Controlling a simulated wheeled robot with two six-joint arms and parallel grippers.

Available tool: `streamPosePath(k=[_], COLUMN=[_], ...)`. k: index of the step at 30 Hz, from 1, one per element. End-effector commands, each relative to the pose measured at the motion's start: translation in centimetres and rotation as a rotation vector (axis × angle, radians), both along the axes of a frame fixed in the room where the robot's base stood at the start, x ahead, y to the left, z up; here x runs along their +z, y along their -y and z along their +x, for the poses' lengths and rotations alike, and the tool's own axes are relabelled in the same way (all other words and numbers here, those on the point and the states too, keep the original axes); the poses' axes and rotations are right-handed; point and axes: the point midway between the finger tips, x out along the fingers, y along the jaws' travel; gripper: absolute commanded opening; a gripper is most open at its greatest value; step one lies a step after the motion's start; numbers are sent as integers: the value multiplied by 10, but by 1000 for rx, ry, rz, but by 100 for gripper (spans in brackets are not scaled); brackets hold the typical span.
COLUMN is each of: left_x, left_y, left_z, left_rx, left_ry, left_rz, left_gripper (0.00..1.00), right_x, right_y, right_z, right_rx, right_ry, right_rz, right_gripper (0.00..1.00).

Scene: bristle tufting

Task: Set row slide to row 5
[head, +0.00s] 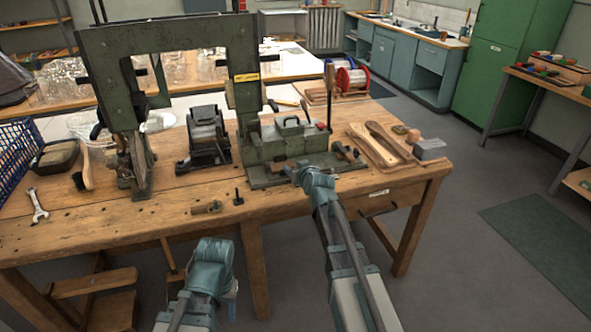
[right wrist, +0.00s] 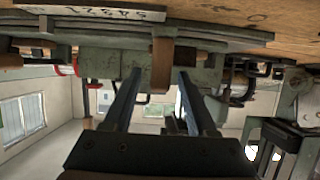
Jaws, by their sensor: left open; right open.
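The green tufting machine's base (head: 285,143) stands on the wooden bench, with a low ledge along its front. My right gripper (head: 297,174) is at that ledge. In the right wrist view, which is upside down, its two fingers (right wrist: 155,90) are open and apart. A brown upright block (right wrist: 162,64), possibly the row slide's tab, shows between and beyond them; I cannot tell whether they touch it. A pale strip with marks (right wrist: 92,12) lies along the ledge, too unclear to read a row. My left gripper (head: 212,250) is low in front of the bench, away from the machine, its fingers hardly visible.
The tall green frame (head: 165,38) rises over the bench (head: 100,222). A black device (head: 205,138) stands left of the base. Wooden brush backs (head: 378,143) and a grey block (head: 429,149) lie to the right. A wrench (head: 38,205) and brush (head: 86,168) lie left.

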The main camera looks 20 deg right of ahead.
Motion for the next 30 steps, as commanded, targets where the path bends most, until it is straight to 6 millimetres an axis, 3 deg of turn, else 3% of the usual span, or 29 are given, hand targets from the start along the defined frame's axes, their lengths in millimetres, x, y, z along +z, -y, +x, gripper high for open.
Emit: streamPosePath(k=[3,12,30], left_x=[0,0,0], left_y=[0,0,0], left_z=[0,0,0], left_rx=[0,0,0], left_ry=[0,0,0], left_rz=[0,0,0], left_gripper=[50,50,50], right_x=[0,0,0], right_y=[0,0,0], right_z=[0,0,0], right_rx=[0,0,0], right_ry=[0,0,0], right_rz=[0,0,0], right_gripper=[56,2,0])
